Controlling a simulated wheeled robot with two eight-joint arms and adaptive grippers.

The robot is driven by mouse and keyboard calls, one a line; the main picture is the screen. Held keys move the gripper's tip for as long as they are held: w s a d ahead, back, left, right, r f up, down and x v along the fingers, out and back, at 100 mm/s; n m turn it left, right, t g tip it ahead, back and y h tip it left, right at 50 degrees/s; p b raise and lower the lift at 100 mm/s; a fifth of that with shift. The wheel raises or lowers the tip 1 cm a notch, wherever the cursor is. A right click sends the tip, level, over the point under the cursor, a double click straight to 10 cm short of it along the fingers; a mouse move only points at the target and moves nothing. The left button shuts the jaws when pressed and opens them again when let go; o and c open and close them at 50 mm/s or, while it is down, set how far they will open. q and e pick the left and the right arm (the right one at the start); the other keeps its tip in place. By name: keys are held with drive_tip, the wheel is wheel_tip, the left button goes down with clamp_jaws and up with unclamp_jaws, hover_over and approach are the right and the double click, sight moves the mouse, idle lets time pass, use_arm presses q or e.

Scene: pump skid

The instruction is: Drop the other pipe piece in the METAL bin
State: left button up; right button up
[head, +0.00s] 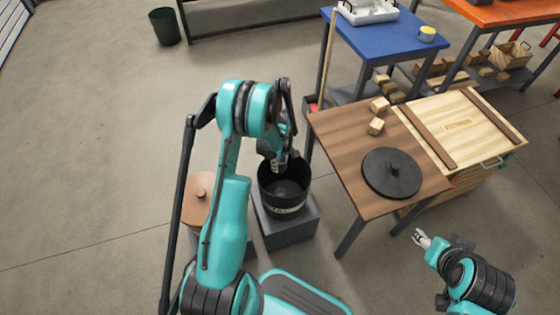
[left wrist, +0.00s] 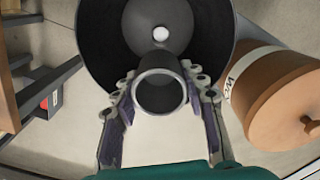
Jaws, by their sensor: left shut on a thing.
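The black METAL bin (head: 283,208) stands on a grey block in the head view, its white label partly readable. My left gripper (head: 279,163) is above the bin's far rim, pointing down. In the left wrist view my left gripper (left wrist: 160,98) is shut on a dark grey hollow pipe piece (left wrist: 160,72), whose open end faces the camera. The bin (left wrist: 100,40) is behind the pipe piece in that view. A small pale round thing (left wrist: 160,34) shows inside the bin. My right gripper (head: 422,238) is away to the right; its jaw opening is unclear.
A wood-coloured lidded bin (left wrist: 285,95) with a partly hidden label stands beside the METAL bin; it also shows in the head view (head: 198,190). A brown table (head: 345,150) to the right holds a black round lid (head: 391,173) and wooden blocks (head: 377,126).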

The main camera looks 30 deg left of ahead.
use_arm(q)
drive_tip(key=o, duration=1.3)
drive_tip(key=shift+r, duration=0.2)
wheel_tip(320, 180, up, 12)
drive_tip(key=shift+f, duration=0.15)
